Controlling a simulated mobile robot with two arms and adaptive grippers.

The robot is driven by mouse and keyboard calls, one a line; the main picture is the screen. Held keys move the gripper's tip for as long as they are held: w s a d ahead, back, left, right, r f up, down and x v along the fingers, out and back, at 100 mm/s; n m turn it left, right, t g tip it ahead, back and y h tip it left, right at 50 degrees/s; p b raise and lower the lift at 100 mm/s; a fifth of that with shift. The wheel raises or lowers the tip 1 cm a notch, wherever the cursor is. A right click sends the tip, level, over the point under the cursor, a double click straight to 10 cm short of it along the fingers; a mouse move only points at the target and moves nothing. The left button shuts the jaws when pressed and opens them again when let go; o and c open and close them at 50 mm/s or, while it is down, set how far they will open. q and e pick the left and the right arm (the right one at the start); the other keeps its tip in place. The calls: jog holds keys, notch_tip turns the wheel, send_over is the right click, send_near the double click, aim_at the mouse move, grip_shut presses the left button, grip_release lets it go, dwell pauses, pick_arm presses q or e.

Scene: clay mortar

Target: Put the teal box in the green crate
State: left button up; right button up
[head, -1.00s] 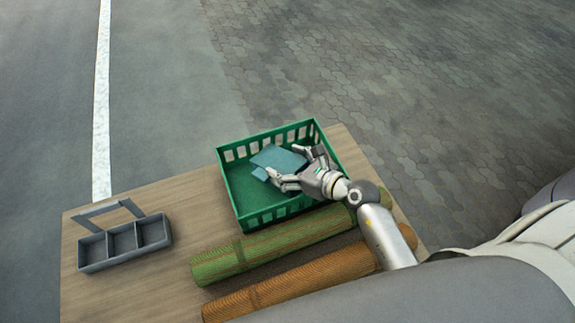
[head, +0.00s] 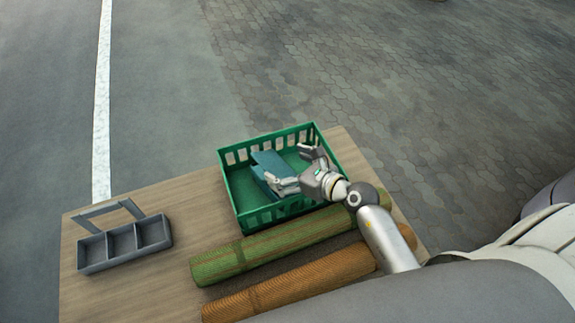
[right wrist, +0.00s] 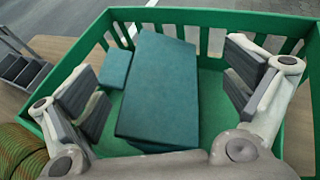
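The teal box (head: 270,166) lies inside the green crate (head: 232,186), with a smaller teal piece beside its left side in the right wrist view (right wrist: 115,68). The box also shows large in that view (right wrist: 160,90). I cannot tell whether it lies fully flat on the crate floor. My right gripper (head: 290,167) is over the crate with its fingers spread wide. In the right wrist view its fingers (right wrist: 165,88) stand on both sides of the box, with a clear gap on the right. My left gripper is not in view.
A grey compartment caddy (head: 123,240) stands empty at the table's left. A green roll (head: 270,248) and an orange-brown roll (head: 300,284) lie in front of the crate. The wooden table (head: 165,198) is bare between caddy and crate.

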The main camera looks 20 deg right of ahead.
jog(key=shift+s+a+f, duration=0.15)
jog(key=shift+s+f, duration=0.2)
jog(key=shift+f, duration=0.4)
jog(key=shift+w+r, duration=0.1)
jog(key=shift+r, duration=0.2)
jog(key=shift+r+p, duration=0.2)
jog(key=shift+p, duration=0.15)
jog(key=v, duration=1.2)
jog(key=shift+w+r, duration=0.35)
jog(key=shift+r, duration=0.05)
